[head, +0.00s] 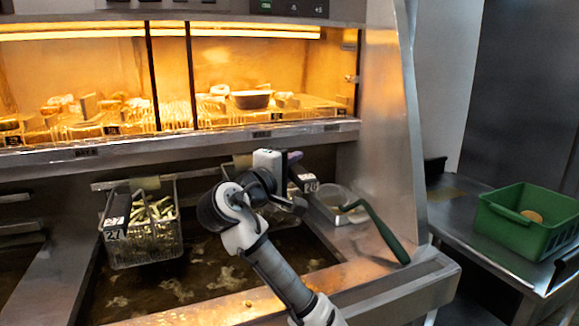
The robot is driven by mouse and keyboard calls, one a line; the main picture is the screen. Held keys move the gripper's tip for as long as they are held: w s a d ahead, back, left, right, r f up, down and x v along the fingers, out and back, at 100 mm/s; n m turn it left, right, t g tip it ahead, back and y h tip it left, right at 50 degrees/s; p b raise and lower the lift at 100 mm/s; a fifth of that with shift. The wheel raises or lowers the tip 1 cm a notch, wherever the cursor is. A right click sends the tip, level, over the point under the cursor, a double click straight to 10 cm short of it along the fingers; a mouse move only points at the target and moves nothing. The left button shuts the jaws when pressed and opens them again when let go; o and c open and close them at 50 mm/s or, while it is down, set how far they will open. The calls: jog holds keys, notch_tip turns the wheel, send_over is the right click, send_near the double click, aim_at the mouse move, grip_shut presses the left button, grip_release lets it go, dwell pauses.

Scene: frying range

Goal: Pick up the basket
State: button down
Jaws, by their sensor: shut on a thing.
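A wire fry basket (283,217) hangs over the right part of the fryer, mostly hidden behind my arm. Its dark handle (306,184) carries a white number tag and tilts up toward me. My gripper (292,165) is at the top of this handle and shut on it; the fingers are small and partly hidden by my wrist. A second wire basket (147,243), tagged 27 and filled with fries, hangs at the left of the fryer, apart from my gripper.
Dark oil (190,280) with floating bits fills the fryer. A metal pan (338,205) and a green-handled tool (385,235) lie at the right edge. A lit food warmer (200,140) is behind. A green bin (520,222) stands on the right counter.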

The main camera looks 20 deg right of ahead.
aim_at(303, 181)
jog(key=s+b, duration=0.1)
jog(key=s, duration=1.5)
jog(key=shift+d, duration=0.25)
jog(key=shift+d+r, duration=0.1)
